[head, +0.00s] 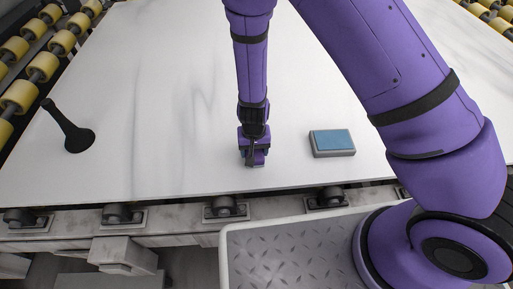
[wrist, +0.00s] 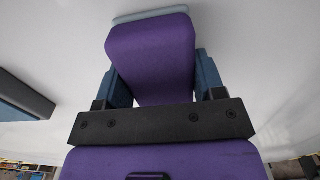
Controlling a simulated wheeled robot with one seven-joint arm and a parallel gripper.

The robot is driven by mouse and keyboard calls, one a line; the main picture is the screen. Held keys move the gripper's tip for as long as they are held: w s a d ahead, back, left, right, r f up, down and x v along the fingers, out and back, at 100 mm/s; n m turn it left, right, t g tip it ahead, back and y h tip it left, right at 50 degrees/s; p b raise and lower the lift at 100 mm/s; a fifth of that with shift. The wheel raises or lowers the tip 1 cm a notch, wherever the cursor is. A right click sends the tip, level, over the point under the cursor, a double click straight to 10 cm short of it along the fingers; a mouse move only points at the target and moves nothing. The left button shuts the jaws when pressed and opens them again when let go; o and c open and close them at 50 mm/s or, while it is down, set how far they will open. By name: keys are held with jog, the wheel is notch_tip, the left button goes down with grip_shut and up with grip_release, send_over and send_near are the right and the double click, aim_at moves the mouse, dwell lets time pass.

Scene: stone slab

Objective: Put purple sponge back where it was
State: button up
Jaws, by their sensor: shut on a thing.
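The purple sponge (wrist: 150,55) is between the two fingers of my gripper (wrist: 158,75) in the wrist view, with a thin pale blue-grey layer along its far edge. My gripper is shut on it. In the head view my gripper (head: 252,158) points down low over the white slab, near its front edge, and mostly hides the sponge. I cannot tell whether the sponge touches the slab.
A grey block with a blue top (head: 332,142) lies on the slab (head: 180,80) to the right of my gripper; it also shows at the left of the wrist view (wrist: 25,95). The slab between is clear.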

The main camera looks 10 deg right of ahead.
jog(key=o, duration=0.9)
jog(key=shift+f, duration=0.1)
jog(key=shift+c, duration=0.2)
jog(key=d+r+y, duration=0.1)
jog(key=d+r, duration=0.2)
jog(key=r, duration=1.1)
jog(key=d+r+y, duration=0.1)
jog(key=d+r, duration=0.2)
jog(key=r, duration=1)
jog(key=s+d+r+t, duration=0.2)
jog(key=s+d+r, duration=0.35)
jog(key=r, duration=0.25)
jog(key=s+d+r+t, duration=0.1)
jog(key=s+d+r, duration=0.3)
jog(key=d+r, duration=0.4)
jog(key=s+d+r+t+h, duration=0.2)
jog(key=s+d+r, duration=0.3)
jog(key=s, duration=0.4)
jog(key=shift+r, duration=0.2)
